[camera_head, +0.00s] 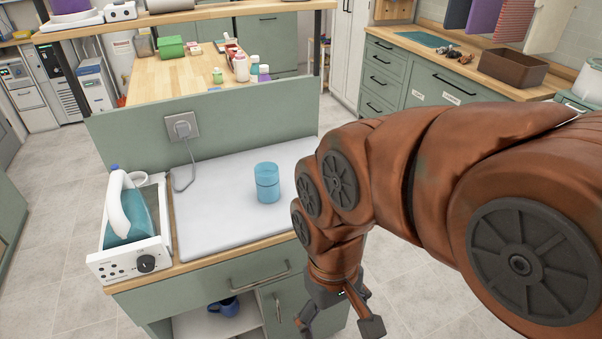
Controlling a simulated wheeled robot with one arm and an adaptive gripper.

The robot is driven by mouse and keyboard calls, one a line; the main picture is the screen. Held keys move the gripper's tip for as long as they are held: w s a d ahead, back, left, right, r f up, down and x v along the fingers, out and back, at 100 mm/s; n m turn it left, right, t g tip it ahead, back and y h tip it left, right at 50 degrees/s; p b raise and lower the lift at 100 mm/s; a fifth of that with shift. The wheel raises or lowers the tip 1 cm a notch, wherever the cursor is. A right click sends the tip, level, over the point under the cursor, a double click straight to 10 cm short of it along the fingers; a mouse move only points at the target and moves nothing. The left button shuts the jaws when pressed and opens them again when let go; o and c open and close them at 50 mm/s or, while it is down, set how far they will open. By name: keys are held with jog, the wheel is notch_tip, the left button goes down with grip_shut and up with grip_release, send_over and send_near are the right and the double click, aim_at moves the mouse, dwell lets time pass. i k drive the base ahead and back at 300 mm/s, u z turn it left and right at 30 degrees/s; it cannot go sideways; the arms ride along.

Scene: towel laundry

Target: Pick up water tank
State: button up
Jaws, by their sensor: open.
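A translucent blue cylindrical container (267,183), which looks like the water tank, stands upright on the white ironing pad (215,225) of the green counter unit. Nothing is touching it. My gripper (340,325) is open and empty, hanging low in front of the counter's front right corner. It is below the counter top, to the right of and nearer than the blue container. My arm comes in from the right and covers the right part of the counter. A steam iron (132,212) with a teal and white body sits on its white base (130,260) at the counter's left end.
A green back panel (270,115) with a socket and plugged cord (183,165) rises behind the pad. Bottles (241,68) stand on the wooden table (170,80) beyond. A blue mug (223,307) sits on the open lower shelf. Floor is clear at left.

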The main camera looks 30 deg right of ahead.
aim_at(268, 188)
jog(key=z, duration=0.1)
jog(key=k, duration=0.5)
jog(key=u, duration=1.65)
jog(key=i, duration=0.85)
jog(key=z, duration=1.05)
